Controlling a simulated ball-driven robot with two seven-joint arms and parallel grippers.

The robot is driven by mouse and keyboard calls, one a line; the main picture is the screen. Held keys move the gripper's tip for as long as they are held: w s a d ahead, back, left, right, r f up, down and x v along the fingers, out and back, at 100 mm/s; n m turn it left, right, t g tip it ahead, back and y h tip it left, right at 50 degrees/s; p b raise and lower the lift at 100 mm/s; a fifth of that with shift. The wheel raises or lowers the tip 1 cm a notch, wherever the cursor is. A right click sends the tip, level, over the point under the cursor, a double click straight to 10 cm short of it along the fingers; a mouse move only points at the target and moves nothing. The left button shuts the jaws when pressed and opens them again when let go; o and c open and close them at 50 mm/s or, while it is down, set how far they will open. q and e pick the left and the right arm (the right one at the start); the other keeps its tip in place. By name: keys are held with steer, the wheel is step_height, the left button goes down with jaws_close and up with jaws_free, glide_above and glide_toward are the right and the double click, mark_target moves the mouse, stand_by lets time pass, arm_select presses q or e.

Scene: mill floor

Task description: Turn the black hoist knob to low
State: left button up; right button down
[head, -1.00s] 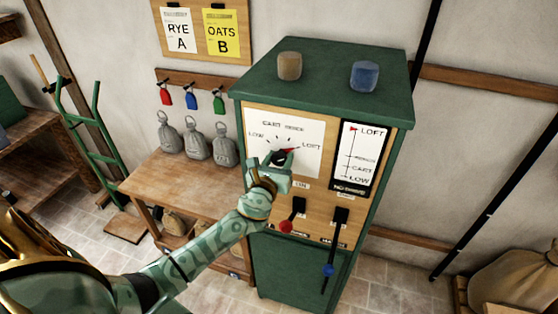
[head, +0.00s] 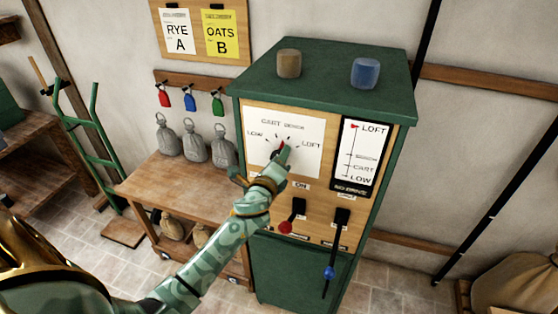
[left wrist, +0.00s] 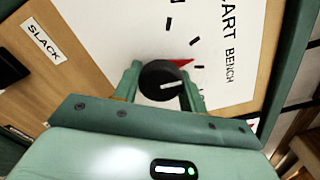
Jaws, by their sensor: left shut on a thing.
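The black hoist knob (left wrist: 158,78) sits on a white dial plate (head: 258,122) on the front of a green cabinet. The plate reads LOW at left, CART and BENCH at top, LOFT at right. My left gripper (head: 284,154) is shut on the knob, one finger on each side in the left wrist view. It is turned with the knob and hides most of it in the head view. The knob's red pointer (left wrist: 183,63) points roughly up in the head view, between the LOW and LOFT ends. My right gripper is not in view.
Below the dial are a red-tipped lever (head: 287,226) and a blue-tipped lever (head: 329,271). At right, a LOFT-to-LOW scale (head: 361,155) has its red marker at LOFT.

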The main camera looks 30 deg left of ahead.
arm_select(q)
steer(key=n, duration=0.6)
steer(key=shift+n, duration=0.3)
steer(key=n+p, duration=0.1)
steer(key=n, duration=0.5)
steer(key=shift+r+p, duration=0.1)
steer(key=shift+p, duration=0.2)
steer(key=o, duration=1)
steer(key=shift+c, duration=0.2)
